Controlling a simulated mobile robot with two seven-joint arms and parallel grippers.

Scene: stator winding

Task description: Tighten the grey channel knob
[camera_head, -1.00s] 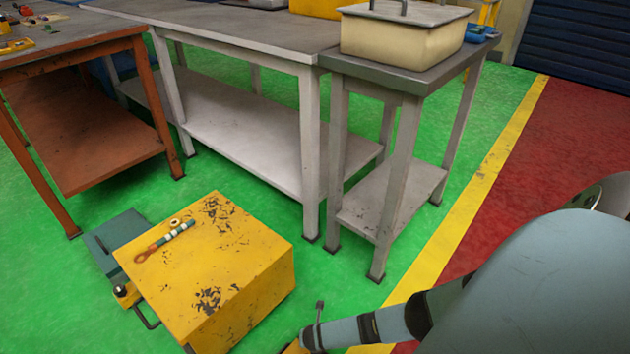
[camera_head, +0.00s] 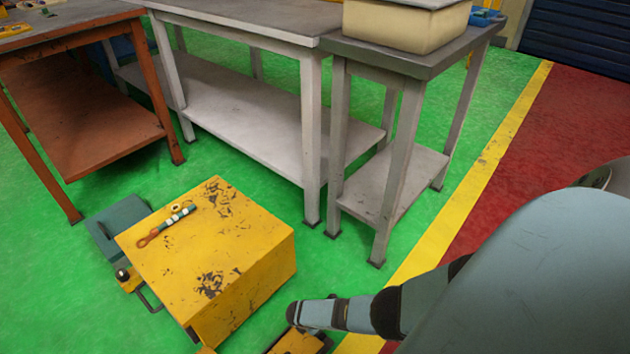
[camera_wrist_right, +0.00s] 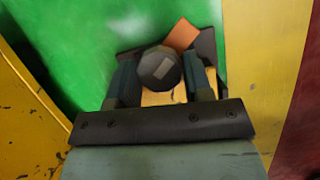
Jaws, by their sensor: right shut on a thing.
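In the right wrist view, a round dark grey knob (camera_wrist_right: 160,68) with a pale square mark on its top sits between the two fingers of my right gripper (camera_wrist_right: 162,80). The fingers are shut on its sides. A yellow part with a dark base (camera_wrist_right: 210,48) and an orange patch lies beneath and behind it. In the head view, my right arm reaches in from the right and ends above a small yellow and dark unit (camera_head: 298,342) at the bottom edge. The knob and the fingertips are hidden there. My left gripper is not in view.
A scuffed yellow box (camera_head: 240,230) stands left of my right arm, with a striped tool (camera_head: 168,224) on top. Grey tables (camera_head: 385,48) and an orange table (camera_head: 95,125) stand behind. Green floor (camera_head: 340,262) is open between them.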

